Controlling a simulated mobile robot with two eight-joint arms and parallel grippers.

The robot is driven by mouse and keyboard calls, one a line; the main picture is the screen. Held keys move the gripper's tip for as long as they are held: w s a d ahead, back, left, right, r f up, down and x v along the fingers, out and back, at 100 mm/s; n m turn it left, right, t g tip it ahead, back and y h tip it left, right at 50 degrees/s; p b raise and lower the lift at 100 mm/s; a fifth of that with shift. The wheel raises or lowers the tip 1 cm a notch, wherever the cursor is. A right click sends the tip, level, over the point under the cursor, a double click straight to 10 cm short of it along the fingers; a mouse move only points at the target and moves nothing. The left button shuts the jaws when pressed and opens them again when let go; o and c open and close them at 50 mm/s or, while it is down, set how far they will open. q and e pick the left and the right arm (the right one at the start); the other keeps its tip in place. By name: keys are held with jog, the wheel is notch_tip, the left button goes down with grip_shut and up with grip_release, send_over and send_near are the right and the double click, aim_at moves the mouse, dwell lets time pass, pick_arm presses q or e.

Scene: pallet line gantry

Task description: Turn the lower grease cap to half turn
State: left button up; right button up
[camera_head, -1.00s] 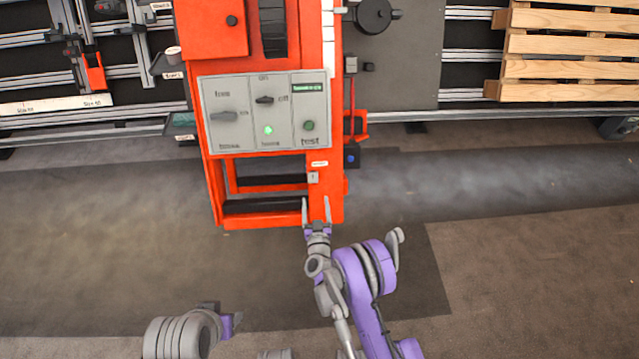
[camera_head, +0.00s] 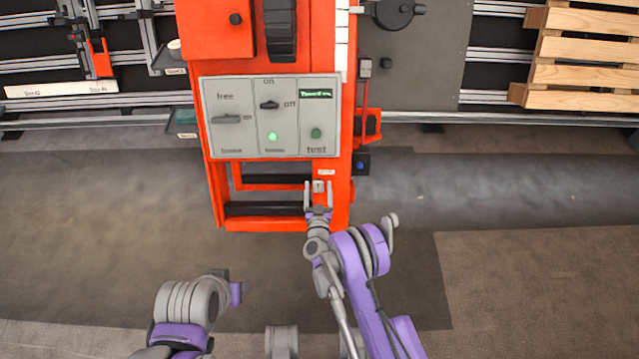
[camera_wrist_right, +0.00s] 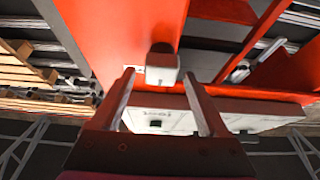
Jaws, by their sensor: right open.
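The lower grease cap (camera_head: 319,187) is a small light-grey block on the orange frame's right post, just under a small white label. In the right wrist view the cap (camera_wrist_right: 163,64) stands out from the orange face, with a dark part on it. My right gripper (camera_head: 318,184) is open and empty, its two fingers one on each side of the cap. In the wrist view the fingertips (camera_wrist_right: 159,75) flank the cap with gaps; contact is not visible. My left gripper (camera_head: 236,289) is low at left, away from the frame; its jaws are not clear.
A grey control panel (camera_head: 271,117) with switches and a green light sits above the cap. Dark rollers (camera_head: 265,208) lie left of it in the frame. A black box with a blue button (camera_head: 361,165) is close on the right. The floor in front is clear.

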grip_shut()
dwell(0.4)
